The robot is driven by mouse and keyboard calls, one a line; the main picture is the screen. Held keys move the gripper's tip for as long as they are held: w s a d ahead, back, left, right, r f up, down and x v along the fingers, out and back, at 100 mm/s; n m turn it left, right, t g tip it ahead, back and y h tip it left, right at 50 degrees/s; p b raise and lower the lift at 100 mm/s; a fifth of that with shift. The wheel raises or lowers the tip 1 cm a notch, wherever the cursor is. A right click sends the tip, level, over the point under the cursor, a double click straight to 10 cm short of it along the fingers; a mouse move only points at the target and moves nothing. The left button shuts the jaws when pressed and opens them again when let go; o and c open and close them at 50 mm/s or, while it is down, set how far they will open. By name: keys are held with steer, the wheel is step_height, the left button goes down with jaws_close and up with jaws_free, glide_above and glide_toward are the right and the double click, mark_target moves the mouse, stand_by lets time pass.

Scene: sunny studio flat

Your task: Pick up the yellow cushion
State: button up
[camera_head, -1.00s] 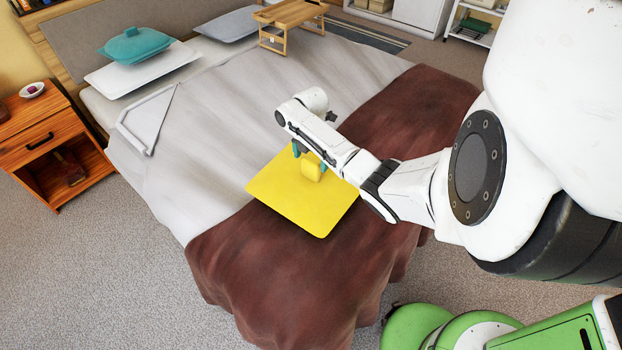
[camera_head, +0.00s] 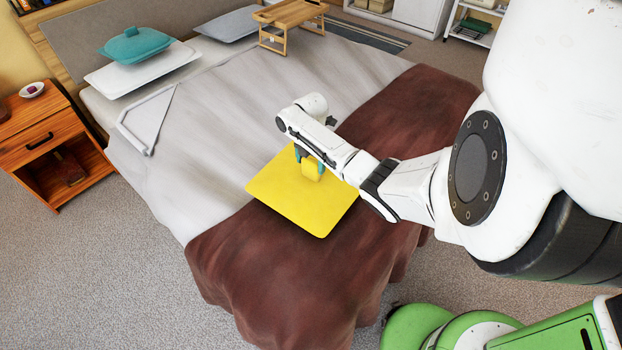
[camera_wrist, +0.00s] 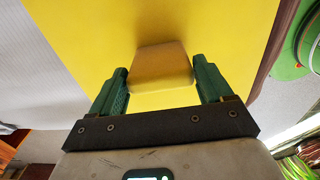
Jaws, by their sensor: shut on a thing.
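The yellow cushion (camera_head: 300,208) is a flat square with a small raised yellow block (camera_head: 313,168) on its upper face. It lies across the brown throw and the grey sheet on the bed; I see no clear gap beneath it. My gripper (camera_head: 309,163) is over the cushion with its teal fingers on both sides of the block. In the wrist view, my gripper (camera_wrist: 161,74) is shut on the block of the cushion (camera_wrist: 75,35), one green finger at each side. My arm hides the cushion's right corner in the head view.
A wooden nightstand (camera_head: 40,142) stands at left. Carpet is clear at lower left.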

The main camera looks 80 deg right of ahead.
steer(key=c, duration=0.7)
steer(key=shift+o, duration=0.2)
steer(key=shift+r, duration=0.1)
steer(key=shift+r, duration=0.85)
steer(key=s+a+r+p, duration=0.3)
steer(key=s+a+r, duration=0.4)
steer(key=s+r, duration=0.4)
steer(key=shift+s+a, duration=0.35)
